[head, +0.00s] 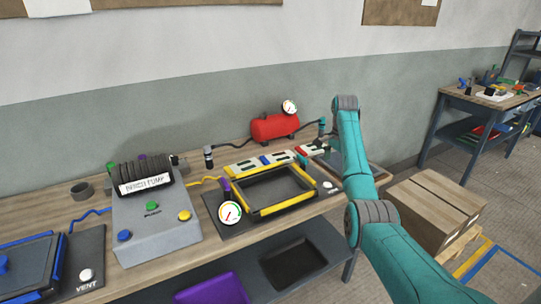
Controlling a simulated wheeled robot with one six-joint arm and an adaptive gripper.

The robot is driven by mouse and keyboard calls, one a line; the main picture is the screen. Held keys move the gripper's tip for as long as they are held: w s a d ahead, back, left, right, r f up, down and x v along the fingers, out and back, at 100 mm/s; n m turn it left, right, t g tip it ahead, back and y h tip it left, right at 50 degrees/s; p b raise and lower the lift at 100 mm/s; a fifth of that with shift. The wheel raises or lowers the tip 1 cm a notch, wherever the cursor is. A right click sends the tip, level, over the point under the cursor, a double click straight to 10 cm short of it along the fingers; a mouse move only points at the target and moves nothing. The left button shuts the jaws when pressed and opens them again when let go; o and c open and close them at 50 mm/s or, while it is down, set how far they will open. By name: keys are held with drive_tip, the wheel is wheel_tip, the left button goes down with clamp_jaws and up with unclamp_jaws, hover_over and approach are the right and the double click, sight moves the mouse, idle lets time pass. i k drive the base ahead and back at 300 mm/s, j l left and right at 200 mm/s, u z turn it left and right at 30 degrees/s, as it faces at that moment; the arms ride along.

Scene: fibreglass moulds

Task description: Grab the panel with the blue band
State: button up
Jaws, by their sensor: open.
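Several small pale panels with dark slots lie in a row on the bench, behind the yellow-framed mould. The panel with the blue band (277,158) is in the middle of the row. A panel with a yellow band (242,168) lies to its left. A panel with a red band (308,150) lies to its right. My arm rises from the lower right and bends at the right of the row.
The yellow-framed mould (245,208) with a gauge (229,213) is in front of the panels. A red tank (274,127) with black hoses stands behind them. The grey pump box (155,228) and a blue-framed mould (28,268) are at left. Cardboard boxes (433,207) stand at right.

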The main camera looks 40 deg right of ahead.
sight(286, 157)
drive_tip(key=i, duration=1)
drive_tip(key=i+l, duration=0.1)
drive_tip(key=l, duration=0.2)
